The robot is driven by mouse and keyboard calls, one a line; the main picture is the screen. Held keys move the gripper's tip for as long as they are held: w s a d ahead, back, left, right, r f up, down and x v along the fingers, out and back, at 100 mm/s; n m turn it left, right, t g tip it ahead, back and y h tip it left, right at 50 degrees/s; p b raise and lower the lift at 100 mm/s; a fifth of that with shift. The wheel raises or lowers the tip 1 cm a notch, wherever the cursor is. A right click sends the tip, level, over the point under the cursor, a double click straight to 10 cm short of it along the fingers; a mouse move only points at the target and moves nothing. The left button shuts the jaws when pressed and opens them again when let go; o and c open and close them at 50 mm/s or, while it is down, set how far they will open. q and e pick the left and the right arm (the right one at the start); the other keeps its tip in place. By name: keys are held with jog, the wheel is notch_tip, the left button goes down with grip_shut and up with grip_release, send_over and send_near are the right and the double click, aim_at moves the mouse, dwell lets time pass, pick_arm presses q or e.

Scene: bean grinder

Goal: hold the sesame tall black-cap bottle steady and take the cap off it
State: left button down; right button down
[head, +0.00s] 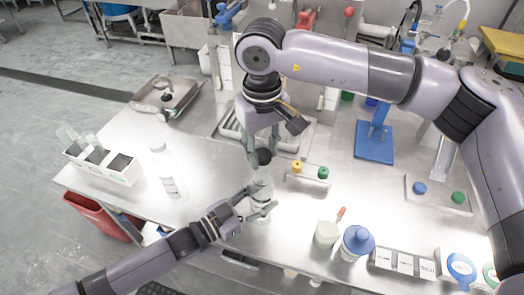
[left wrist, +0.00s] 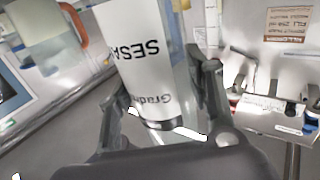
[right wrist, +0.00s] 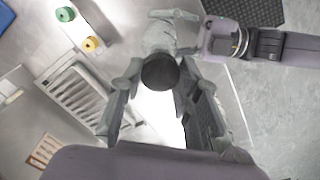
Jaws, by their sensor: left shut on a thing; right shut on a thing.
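The sesame bottle (head: 260,187) stands upright near the front middle of the bench. Its white label with dark "SESA" lettering fills the middle of the left wrist view (left wrist: 150,65). My left gripper (head: 262,207) is shut around the bottle's lower body from the left. My right gripper (head: 262,152) comes down from above and is shut on the black cap (head: 264,158). The cap's round dark top shows between the fingers in the right wrist view (right wrist: 160,72). The cap is above the bottle's mouth; I cannot tell whether it still touches the neck.
Just behind on the right is a small rack with a yellow cap (head: 297,167) and a green cap (head: 323,173). A cream mug (head: 326,234) and a blue-lidded jar (head: 357,241) stand at front right. A white bottle (head: 166,172) stands left, with clear bench between.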

aim_at(262, 154)
jog(key=shift+r, duration=1.5)
pick_arm(q)
jog(key=c, duration=0.7)
grip_release()
